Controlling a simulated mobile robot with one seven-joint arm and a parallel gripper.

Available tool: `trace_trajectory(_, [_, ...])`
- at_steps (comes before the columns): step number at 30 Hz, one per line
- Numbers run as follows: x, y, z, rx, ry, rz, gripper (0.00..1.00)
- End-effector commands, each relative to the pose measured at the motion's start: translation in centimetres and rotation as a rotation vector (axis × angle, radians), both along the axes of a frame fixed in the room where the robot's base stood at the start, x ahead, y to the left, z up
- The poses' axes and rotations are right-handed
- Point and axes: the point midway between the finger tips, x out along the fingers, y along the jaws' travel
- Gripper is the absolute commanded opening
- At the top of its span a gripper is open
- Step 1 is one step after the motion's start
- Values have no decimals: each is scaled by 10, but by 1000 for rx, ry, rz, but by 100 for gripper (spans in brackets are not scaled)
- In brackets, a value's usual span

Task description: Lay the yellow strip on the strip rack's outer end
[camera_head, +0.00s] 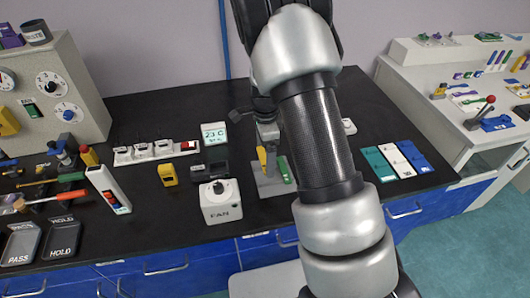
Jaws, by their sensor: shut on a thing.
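My gripper (267,143) is partly hidden behind my arm, right of the middle of the bench. It points down and is shut on the yellow strip (262,157), which shows as a narrow yellow piece below the fingers. Under and beside it is a light grey stand (269,188) with a green strip (284,168) on its right part. This looks like the strip rack, but my arm covers its right side. I cannot tell whether the yellow strip touches it.
A yellow device (168,176) is further left. Teal, white and blue panels (395,160) lie to the right. Bare black bench lies between the devices.

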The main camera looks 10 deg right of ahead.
Motion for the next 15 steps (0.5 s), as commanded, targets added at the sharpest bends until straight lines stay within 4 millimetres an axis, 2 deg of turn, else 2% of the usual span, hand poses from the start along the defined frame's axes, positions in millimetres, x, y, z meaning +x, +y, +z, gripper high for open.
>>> trace_trajectory(7, [0, 0, 1, 0, 1, 0, 72])
trace_trajectory(15, [0, 0, -16, 0, 2, 0, 72])
